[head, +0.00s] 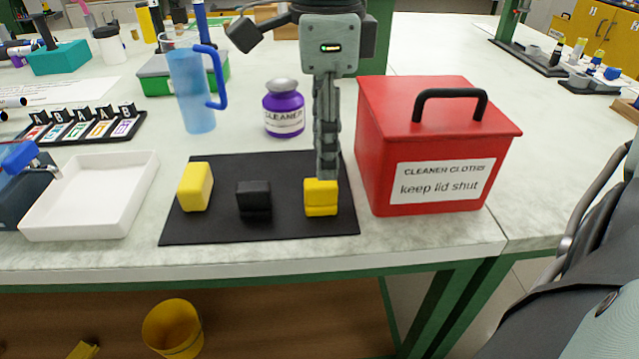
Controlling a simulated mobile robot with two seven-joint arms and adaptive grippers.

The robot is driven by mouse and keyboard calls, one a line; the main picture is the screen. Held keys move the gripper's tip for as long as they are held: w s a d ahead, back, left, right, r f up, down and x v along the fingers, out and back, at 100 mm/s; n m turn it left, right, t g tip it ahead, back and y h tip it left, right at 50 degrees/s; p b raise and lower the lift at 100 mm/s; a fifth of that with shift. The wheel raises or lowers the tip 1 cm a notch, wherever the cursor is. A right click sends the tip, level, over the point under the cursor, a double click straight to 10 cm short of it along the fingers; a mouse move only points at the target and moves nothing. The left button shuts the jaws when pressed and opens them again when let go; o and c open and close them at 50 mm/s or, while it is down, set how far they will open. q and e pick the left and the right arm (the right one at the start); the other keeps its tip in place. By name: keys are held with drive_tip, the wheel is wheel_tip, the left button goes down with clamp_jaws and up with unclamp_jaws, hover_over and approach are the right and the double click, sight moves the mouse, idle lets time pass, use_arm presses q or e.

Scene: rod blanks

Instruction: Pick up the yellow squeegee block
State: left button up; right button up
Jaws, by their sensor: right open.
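Two yellow blocks lie on the black mat (220,228). The right one (321,198) has a dark groove across its front; the left one (195,187) is plain, with no groove showing. I cannot tell from looks alone which is the squeegee block. A black grooved block (254,200) sits between them. My right gripper (327,176) points down, seen edge-on, with its fingertips at the top rear of the right yellow block. It is open; whether the fingers touch or straddle the block cannot be told. My left gripper is not in view.
The red lidded box (385,145) stands close right of the mat. Behind are a purple cleaner jar (284,110) and a blue jug (190,90). A white tray (90,200) lies left. The bench's front edge is just before the mat.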

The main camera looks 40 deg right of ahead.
sight(321, 185)
wheel_tip(321, 185, down, 2)
drive_tip(key=shift+s+a+f, duration=0.1)
drive_tip(key=shift+a, duration=0.05)
wheel_tip(321, 185, down, 4)
drive_tip(key=shift+a+f, duration=0.1)
drive_tip(key=shift+f, duration=0.05)
clamp_jaws()
idle(0.4)
